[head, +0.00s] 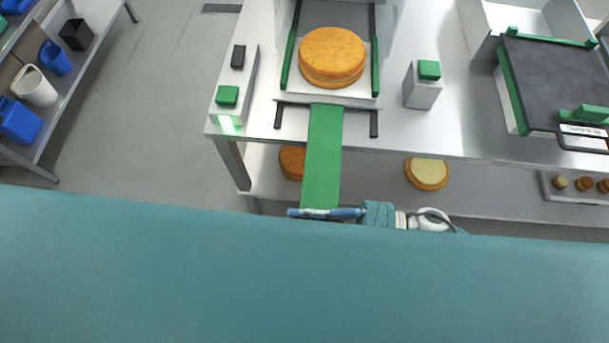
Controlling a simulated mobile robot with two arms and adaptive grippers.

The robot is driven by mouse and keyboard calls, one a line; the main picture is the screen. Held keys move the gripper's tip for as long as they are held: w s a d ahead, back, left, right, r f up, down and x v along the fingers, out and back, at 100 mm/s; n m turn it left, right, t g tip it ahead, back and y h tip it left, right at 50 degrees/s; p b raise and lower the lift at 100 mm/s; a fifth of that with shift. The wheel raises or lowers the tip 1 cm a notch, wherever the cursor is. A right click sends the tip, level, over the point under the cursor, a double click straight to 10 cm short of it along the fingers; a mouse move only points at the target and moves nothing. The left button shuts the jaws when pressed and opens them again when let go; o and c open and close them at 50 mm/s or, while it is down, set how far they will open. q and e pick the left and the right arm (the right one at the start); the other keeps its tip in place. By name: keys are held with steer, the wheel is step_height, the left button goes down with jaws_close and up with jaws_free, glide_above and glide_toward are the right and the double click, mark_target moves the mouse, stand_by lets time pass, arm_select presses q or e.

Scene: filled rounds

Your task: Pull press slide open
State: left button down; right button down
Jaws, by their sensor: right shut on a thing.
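The press slide (288,88) is a pale plate with green side rails on the steel table, between dark guide rails. An orange-brown filled round (331,55) lies on it. A long green pull strip (324,150) runs from the slide over the table's front edge towards me. My right gripper (322,212) is shut on the near end of this strip, with its blue finger lying across it. The lower part of the gripper is hidden behind the broad teal shape in the foreground. My left gripper is not in view.
Green-topped button boxes stand left (227,96) and right (428,72) of the slide. A dark-topped press unit (555,75) sits at the right. A lower shelf (365,187) holds rounds and a tray. A rack (68,100) with bins stands at far left; floor between is clear.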

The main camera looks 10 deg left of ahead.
steer(key=shift+s+r+p, duration=0.2)
steer(key=shift+s+p, duration=0.4)
steer(key=shift+s, duration=2.15)
steer(key=c, duration=1.8)
jaws_free()
steer(key=shift+c, duration=0.2)
steer(key=d, duration=1.2)
steer(key=shift+d+f, duration=0.1)
